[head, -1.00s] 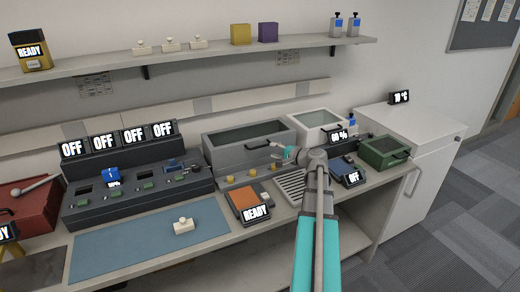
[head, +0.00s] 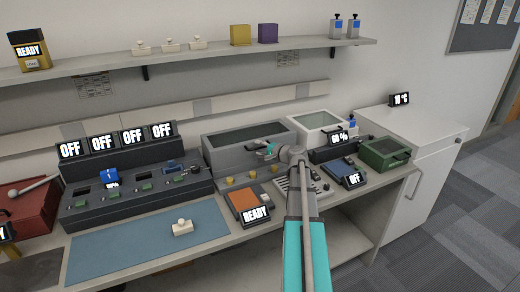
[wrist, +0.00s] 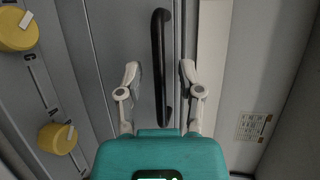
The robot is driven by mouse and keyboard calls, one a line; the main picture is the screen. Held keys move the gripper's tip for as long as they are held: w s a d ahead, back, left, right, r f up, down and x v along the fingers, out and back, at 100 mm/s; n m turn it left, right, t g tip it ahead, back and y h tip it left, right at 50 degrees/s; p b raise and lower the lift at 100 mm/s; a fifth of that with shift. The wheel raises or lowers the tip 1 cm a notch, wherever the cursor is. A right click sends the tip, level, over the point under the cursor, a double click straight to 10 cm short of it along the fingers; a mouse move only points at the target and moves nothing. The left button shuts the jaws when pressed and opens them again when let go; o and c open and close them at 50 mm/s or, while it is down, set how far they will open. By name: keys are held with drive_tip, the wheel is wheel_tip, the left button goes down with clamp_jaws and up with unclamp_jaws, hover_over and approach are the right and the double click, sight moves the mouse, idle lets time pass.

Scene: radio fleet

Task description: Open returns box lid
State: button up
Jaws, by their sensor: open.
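A grey box (head: 215,150) with a dark window (head: 245,134) in its flat, closed lid stands at the back of the bench. A black bar handle (wrist: 157,60) on a grey surface runs lengthwise in the wrist view. My gripper (head: 265,149) is at the front edge of the grey box. In the wrist view my gripper (wrist: 160,80) is open, one finger on each side of the handle's line, and I see no clear contact. A white box (head: 318,118) and a green box (head: 385,148), both closed, stand to the right. I cannot tell from any marking which is the returns box.
Yellow knobs (wrist: 58,138) line the front of the grey box. An orange-topped unit reading READY (head: 243,202) and a blue device reading OFF (head: 340,168) lie in front. A charger bank (head: 140,190) stands left. The blue mat (head: 150,245) is mostly clear.

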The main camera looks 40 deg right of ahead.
clamp_jaws()
idle(0.3)
